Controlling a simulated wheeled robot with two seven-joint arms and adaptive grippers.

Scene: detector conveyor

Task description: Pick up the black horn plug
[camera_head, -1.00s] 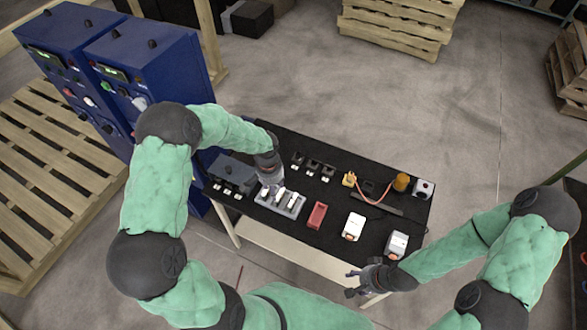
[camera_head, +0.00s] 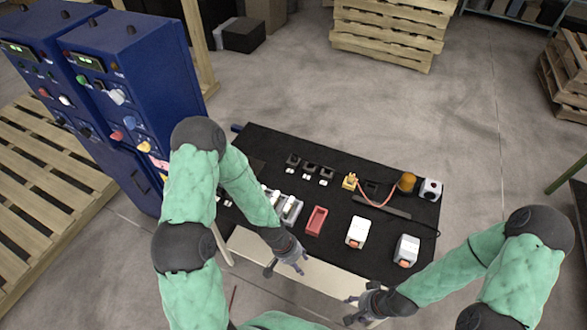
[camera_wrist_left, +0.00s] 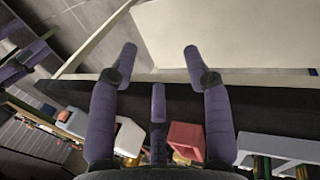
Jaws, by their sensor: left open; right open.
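Several small black plugs stand on the black table top (camera_head: 262,147), at the back left: one (camera_head: 293,160), one (camera_head: 310,168) and one (camera_head: 327,173). I cannot tell which is the horn plug. My left gripper (camera_head: 287,264) is open and empty at the table's front edge, apart from the plugs. In the left wrist view its spread fingers (camera_wrist_left: 158,55) have nothing between them. My right gripper (camera_head: 355,306) is open and empty in front of the table, further right.
A red tray (camera_head: 316,221), a white box (camera_head: 357,232) and another (camera_head: 406,250) stand along the front. A grey rack (camera_head: 291,211) is partly hidden by my left arm. A yellow block (camera_head: 349,181) with a red cable and an orange cylinder (camera_head: 406,182) stand at the back.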

